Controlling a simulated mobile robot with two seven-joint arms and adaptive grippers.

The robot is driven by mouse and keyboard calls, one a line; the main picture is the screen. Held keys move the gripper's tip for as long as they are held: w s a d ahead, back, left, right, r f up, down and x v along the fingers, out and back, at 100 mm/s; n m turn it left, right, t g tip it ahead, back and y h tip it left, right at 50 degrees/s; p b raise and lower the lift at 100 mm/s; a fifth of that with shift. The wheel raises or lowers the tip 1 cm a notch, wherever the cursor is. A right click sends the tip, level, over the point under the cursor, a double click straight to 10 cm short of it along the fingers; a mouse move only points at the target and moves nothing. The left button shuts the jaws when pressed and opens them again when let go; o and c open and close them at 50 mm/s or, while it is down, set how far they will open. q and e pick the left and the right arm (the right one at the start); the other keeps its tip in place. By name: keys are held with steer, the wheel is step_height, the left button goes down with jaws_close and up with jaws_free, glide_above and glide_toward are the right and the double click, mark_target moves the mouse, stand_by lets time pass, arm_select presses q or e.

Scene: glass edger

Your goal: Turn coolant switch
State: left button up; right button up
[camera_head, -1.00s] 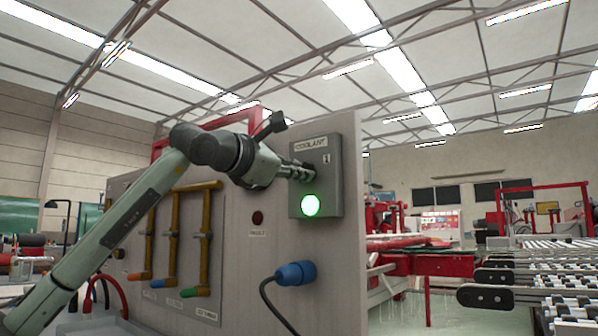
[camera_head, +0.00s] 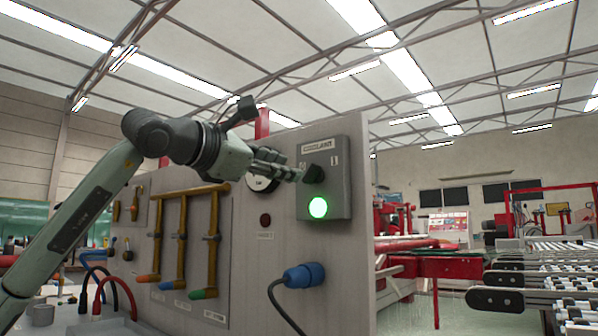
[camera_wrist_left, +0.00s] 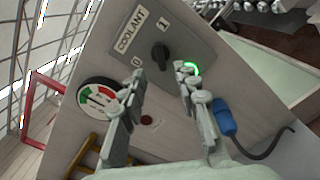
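The coolant switch is a black rotary knob (camera_head: 314,174) on a grey box (camera_head: 341,188) labelled COOLANT, with 0 and 1 marks beside it. A lit green lamp (camera_head: 318,208) sits below the knob. My left gripper (camera_head: 297,174) is just left of the knob in the head view, fingers pointing at it. In the left wrist view, the knob (camera_wrist_left: 160,56) shows just beyond the gap between the parted, empty fingers (camera_wrist_left: 160,70). The fingers look clear of the knob. The lamp (camera_wrist_left: 191,68) is partly behind one finger. My right gripper is out of view.
A round gauge (camera_wrist_left: 101,95) and a red button (camera_head: 265,219) are on the same panel. A blue plug (camera_head: 304,275) with a dark cable sticks out below the box. Yellow pipes with coloured levers (camera_head: 211,240) stand at left. Conveyor rollers (camera_head: 545,262) are far right.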

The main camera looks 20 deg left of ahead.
arm_select(q)
steer(key=shift+v, duration=2.2)
steer(key=shift+f, duration=0.1)
